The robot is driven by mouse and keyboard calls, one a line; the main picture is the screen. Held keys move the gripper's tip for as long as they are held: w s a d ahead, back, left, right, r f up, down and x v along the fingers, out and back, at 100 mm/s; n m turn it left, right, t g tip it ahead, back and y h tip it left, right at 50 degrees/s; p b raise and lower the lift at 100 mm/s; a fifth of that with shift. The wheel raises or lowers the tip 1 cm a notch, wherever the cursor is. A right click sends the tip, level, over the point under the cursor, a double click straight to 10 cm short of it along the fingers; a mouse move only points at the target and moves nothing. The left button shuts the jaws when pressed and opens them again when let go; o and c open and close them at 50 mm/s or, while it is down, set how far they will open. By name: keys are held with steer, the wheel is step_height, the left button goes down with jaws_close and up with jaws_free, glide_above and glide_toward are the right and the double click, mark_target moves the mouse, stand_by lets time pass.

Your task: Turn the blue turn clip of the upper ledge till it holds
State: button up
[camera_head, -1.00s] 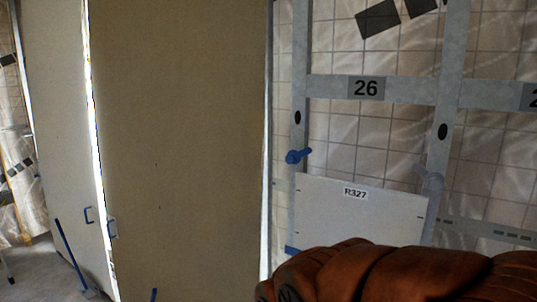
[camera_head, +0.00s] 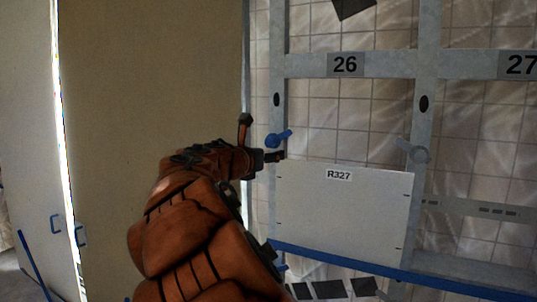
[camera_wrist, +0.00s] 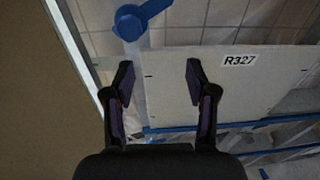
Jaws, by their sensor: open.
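The blue turn clip (camera_head: 279,138) sits on the left upright of bay 26, just above the top left corner of the white panel R327 (camera_head: 345,215). In the wrist view the clip (camera_wrist: 130,24) is at the top, its lever pointing right and slightly up. My gripper (camera_head: 262,138) is open and empty, just left of the clip in the head view. In the wrist view its two fingers (camera_wrist: 160,82) are spread in front of the panel's upper edge, below the clip and apart from it. A grey clip (camera_head: 415,152) is at the panel's top right corner.
A blue ledge (camera_head: 440,281) runs under the panel. Grey uprights and a crossbar (camera_head: 400,64) frame the bay. A large brown board (camera_head: 150,90) stands at left, close to my arm. A pale board with blue handles (camera_head: 57,224) is further left.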

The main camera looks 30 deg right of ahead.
mark_target(269, 143)
steer(key=shift+w+d+r+n+t+p, duration=0.2)
steer(key=shift+w+d+n, duration=0.25)
steer(key=shift+w+d, duration=0.6)
steer(key=shift+w+d+r+n+t+p, duration=0.25)
steer(key=shift+w+d+n, duration=0.35)
steer(key=shift+w, duration=0.75)
steer(key=shift+w+d+r+n+t+p, duration=0.15)
steer(key=shift+w+d+r+n, duration=0.2)
steer(key=shift+w+d, duration=0.75)
steer(key=shift+w+a, duration=0.1)
steer(key=shift+a, duration=0.05)
steer(key=shift+c, duration=0.3)
jaws_close()
